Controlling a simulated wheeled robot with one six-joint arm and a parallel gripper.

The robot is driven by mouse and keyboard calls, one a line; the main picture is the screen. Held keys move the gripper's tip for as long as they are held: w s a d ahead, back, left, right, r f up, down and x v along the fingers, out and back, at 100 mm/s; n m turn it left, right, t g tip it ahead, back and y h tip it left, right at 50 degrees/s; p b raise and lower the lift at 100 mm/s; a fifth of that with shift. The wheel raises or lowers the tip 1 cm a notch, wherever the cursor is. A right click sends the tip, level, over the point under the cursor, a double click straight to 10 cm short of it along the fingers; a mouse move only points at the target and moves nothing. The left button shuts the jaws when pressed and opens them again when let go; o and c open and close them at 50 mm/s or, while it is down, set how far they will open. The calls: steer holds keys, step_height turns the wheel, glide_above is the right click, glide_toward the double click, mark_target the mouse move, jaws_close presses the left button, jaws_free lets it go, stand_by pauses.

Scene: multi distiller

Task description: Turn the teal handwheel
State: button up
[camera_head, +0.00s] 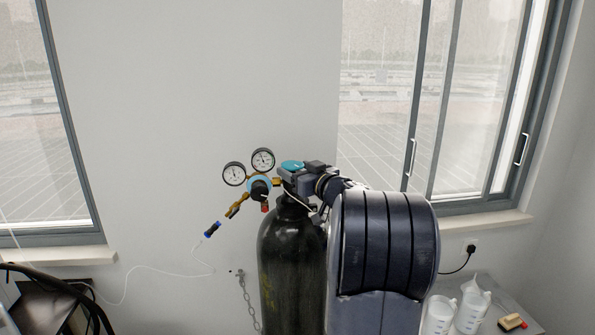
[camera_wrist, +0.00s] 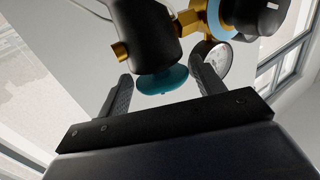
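The teal handwheel (camera_head: 292,165) sits on top of the valve of a dark gas cylinder (camera_head: 290,255). In the wrist view the teal handwheel (camera_wrist: 163,80) shows as a round knob under the black valve body (camera_wrist: 142,32). My gripper (camera_wrist: 160,70) is open, with one dark finger on each side of the handwheel. A small gap shows between the wheel and each finger, and no clear contact is seen. In the head view my gripper (camera_head: 303,171) is at the handwheel's right side, and my arm hides part of the cylinder.
A chain (camera_head: 247,299) hangs on the wall behind. White jugs (camera_head: 456,308) stand on a surface at the lower right.

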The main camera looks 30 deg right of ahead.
steer(key=c, duration=0.6)
steer(key=shift+o, duration=0.2)
steer(key=shift+a+m+h+b, duration=0.25)
steer(key=shift+m+h+b, duration=0.3)
steer(key=shift+h, duration=0.45)
steer(key=m+h+b, duration=0.2)
steer(key=shift+a+f+h, duration=0.15)
steer(key=shift+h, duration=0.25)
steer(key=m+g+h+b, duration=0.1)
steer(key=h+b, duration=0.1)
steer(key=b, duration=0.2)
steer(key=shift+w+a+m+b, duration=0.1)
steer(key=shift+m+b, duration=0.15)
steer(key=shift+b, duration=0.15)
steer(key=shift+r+m+g+h+b, duration=0.25)
steer(key=shift+m+g+h+b, duration=0.15)
steer(key=shift+h+b, duration=0.5)
steer(key=o, duration=0.8)
steer(key=shift+c, duration=0.2)
steer(key=shift+o, duration=0.6)
steer(key=shift+f, duration=0.1)
